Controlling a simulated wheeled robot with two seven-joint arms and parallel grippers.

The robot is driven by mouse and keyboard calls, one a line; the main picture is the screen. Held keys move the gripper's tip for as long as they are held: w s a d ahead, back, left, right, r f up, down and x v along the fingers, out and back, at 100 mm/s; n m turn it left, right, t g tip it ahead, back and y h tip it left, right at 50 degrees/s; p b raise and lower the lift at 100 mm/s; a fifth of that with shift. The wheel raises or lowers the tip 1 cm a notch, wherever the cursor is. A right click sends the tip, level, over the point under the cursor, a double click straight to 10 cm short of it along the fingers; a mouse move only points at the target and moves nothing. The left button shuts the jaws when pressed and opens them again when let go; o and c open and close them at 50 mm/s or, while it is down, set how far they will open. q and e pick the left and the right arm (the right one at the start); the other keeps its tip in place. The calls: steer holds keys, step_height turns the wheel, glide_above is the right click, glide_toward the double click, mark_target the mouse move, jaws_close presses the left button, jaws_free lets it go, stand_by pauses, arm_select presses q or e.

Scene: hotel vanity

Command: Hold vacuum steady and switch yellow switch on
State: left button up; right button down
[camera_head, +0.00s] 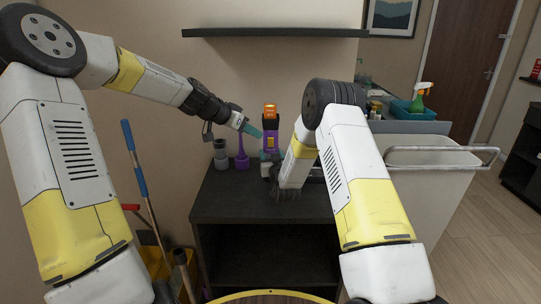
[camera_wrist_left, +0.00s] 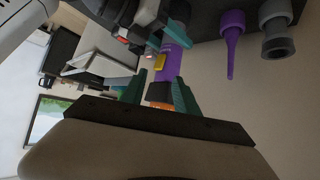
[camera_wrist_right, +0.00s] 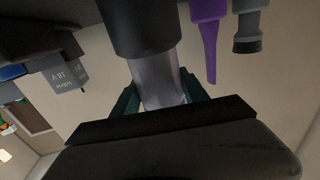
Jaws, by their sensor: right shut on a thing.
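The purple vacuum (camera_head: 266,126) stands upright on the dark cabinet, with an orange top (camera_head: 270,110). Its yellow switch (camera_head: 271,142) faces forward and also shows in the left wrist view (camera_wrist_left: 160,62). My left gripper (camera_head: 256,132) is beside the upper part of the vacuum; in the left wrist view its teal fingers are apart, with the orange top between or beyond them. Whether they touch it I cannot tell. My right gripper (camera_wrist_right: 162,88) is shut on a grey, see-through part of the vacuum (camera_wrist_right: 158,72). My right arm hides much of this in the head view.
A purple nozzle (camera_head: 242,160) and grey attachments (camera_head: 221,155) stand left of the vacuum. A dark battery (camera_wrist_right: 66,72) marked 18 V shows in the right wrist view. A wall shelf (camera_head: 275,33) hangs above. A cart (camera_head: 435,165) stands at right.

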arm_select(q)
steer(key=shift+s+d+r+m, duration=0.15)
steer(key=shift+s+d+m, duration=0.05)
steer(key=shift+m, duration=0.1)
steer(key=c, duration=0.5)
steer(key=s+r+m, duration=0.1)
steer(key=m, duration=0.1)
steer(key=s+d+m+y, duration=0.1)
steer(key=s+m, duration=0.1)
steer(key=s+r+m+g+y, duration=0.1)
steer(key=m, duration=0.1)
steer(key=shift+s+d+r, duration=0.25)
steer(key=shift+s+r, duration=0.05)
steer(key=shift+s, duration=0.1)
jaws_close()
steer(key=shift+s+a+r+m, duration=0.1)
steer(key=shift+s+m, duration=0.2)
steer(key=shift+m, duration=0.2)
glide_toward(271, 142)
steer(key=x, duration=0.5)
steer(key=shift+s+d+f, duration=0.15)
steer(key=shift+d+f, duration=0.15)
steer(key=shift+d, duration=0.3)
